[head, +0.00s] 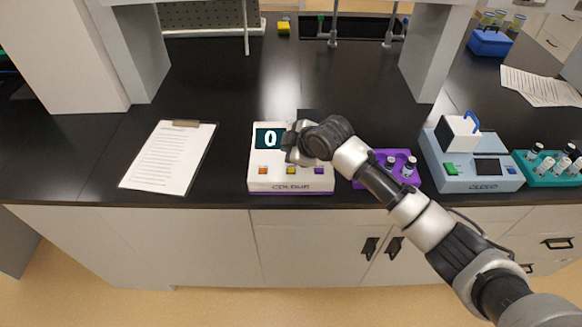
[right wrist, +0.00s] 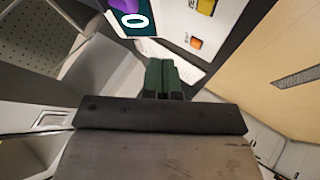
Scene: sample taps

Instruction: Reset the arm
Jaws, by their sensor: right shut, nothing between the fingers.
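My right gripper (head: 291,144) is over the upper right part of the white COLOUR device (head: 260,180), beside its dark screen (head: 262,138), which reads 0. Its fingers are shut and hold nothing. I cannot tell whether they touch the device. In the right wrist view the shut dark green fingers (right wrist: 162,76) show with part of the device (right wrist: 180,25) beyond them. The device has an orange, a yellow and a purple button along its front; the arm hides its upper right part. My left gripper is not in view.
A clipboard (head: 168,158) lies to the left. Right of the device, partly behind my arm, is a purple rack (head: 411,178) with vials. Farther right stand a blue-grey CLOUD device (head: 460,180) and a teal vial rack (head: 540,178). The black bench (head: 230,85) is clear behind the device.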

